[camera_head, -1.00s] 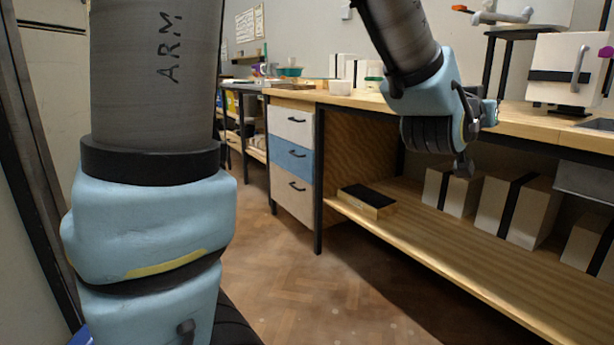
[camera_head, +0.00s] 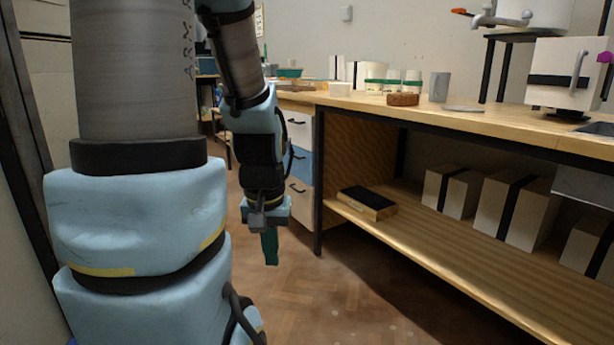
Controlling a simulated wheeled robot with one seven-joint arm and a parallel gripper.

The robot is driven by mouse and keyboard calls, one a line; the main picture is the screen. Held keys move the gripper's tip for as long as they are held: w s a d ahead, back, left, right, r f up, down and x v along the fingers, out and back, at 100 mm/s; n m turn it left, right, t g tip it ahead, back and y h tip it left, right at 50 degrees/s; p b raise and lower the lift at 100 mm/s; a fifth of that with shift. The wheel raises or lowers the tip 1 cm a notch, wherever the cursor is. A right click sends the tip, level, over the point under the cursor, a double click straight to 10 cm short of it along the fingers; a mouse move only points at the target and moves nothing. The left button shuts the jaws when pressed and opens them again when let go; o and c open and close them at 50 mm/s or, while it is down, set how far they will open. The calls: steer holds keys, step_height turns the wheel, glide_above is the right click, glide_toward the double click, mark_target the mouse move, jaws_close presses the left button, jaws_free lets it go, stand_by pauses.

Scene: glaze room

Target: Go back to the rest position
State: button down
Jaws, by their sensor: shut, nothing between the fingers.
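My gripper (camera_head: 270,250) hangs pointing down in front of the drawer unit, above the open floor. Its dark green fingers are together and hold nothing. My arm rises on the left of the picture and folds down to the gripper, clear of the workbench (camera_head: 450,112) to its right.
The bench carries a brown sponge-like block (camera_head: 403,99), a grey cup (camera_head: 439,87) and several small jars. A drawer unit (camera_head: 300,130) stands behind my gripper. A wooden box with a dark top (camera_head: 367,203) and several cartons lie on the lower shelf. The wooden floor (camera_head: 330,290) is clear.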

step_height(320, 180, up, 36)
steer(key=p, duration=3.4)
steer(key=shift+d, duration=0.15)
